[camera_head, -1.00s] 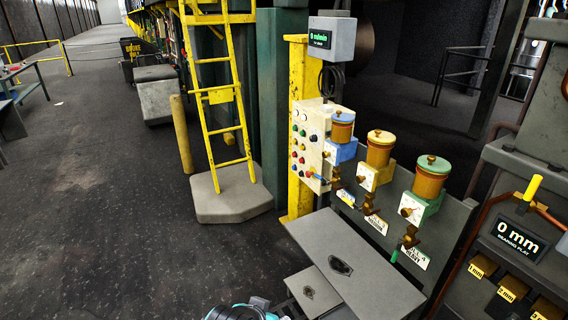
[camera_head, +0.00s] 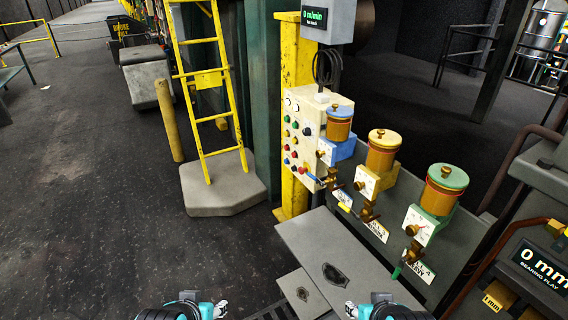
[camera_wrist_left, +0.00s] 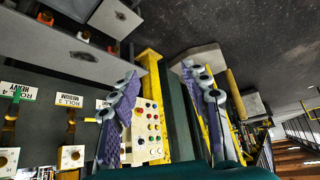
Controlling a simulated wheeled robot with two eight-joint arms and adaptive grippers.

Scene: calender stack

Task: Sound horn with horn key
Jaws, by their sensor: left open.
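The cream control panel (camera_head: 305,145) with rows of coloured buttons and a dark knob is mounted by the yellow post. A small blue handle (camera_head: 316,180) sticks out at its lower right edge; I cannot tell whether it is the horn key. The panel also shows in the left wrist view (camera_wrist_left: 147,130), between my fingers but farther off. My left gripper (camera_head: 218,309) is at the bottom of the head view, short of the panel. In the left wrist view its purple-padded fingers (camera_wrist_left: 160,75) are apart and empty. My right gripper (camera_head: 351,309) is at the bottom; its opening is unclear.
A grey bench top (camera_head: 330,250) lies between me and the panel. Several lubricator cups, such as the green-lidded one (camera_head: 443,187), stand right of the panel. A yellow ladder (camera_head: 208,90) stands on a grey plinth (camera_head: 222,190) to the left. Open dark floor (camera_head: 90,200) lies left.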

